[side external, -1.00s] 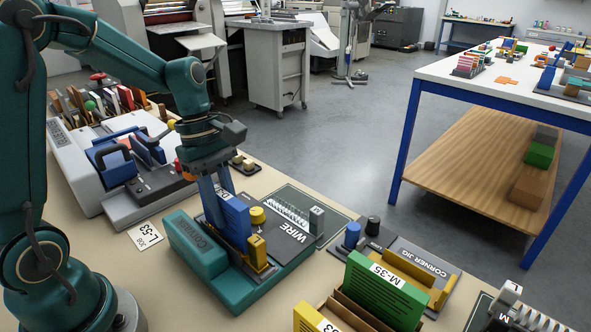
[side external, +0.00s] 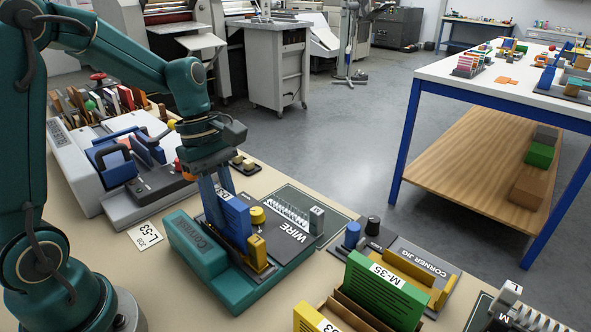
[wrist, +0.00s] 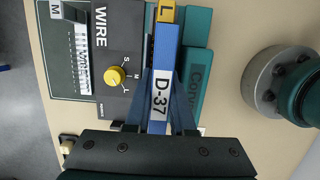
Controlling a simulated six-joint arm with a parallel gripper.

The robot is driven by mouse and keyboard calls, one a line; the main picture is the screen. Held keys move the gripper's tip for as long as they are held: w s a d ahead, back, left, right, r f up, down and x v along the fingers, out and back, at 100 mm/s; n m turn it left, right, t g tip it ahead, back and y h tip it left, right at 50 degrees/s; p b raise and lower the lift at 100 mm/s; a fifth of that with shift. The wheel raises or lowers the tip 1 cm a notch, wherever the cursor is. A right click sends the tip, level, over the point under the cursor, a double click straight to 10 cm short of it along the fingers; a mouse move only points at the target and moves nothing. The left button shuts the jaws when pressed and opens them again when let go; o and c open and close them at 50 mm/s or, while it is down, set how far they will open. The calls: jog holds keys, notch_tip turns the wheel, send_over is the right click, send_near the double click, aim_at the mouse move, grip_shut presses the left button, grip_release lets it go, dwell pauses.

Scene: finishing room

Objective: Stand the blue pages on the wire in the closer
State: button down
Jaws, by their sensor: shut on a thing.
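The closer has a teal body (side external: 197,250) and a dark plate marked WIRE (side external: 287,238). The pages stand between the teal body and the yellow dial (side external: 257,215), behind a yellow block marked L (side external: 257,250). I cannot tell whether their lower edge touches the wire there; it is hidden.
A white wire comb (side external: 288,213) lies by a grey block marked M (side external: 317,218). The corner jig (side external: 422,268) and green pages M-35 (side external: 385,290) stand to the right. A grey machine (side external: 75,165) stands left, with an L-53 card (side external: 145,236) before it.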

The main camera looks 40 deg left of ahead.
jog(key=shift+f, duration=0.65)
jog(key=c, duration=1)
grip_release()
jog(key=shift+c, duration=0.2)
jog(key=shift+v, duration=5.45)
jog(key=shift+r, duration=0.1)
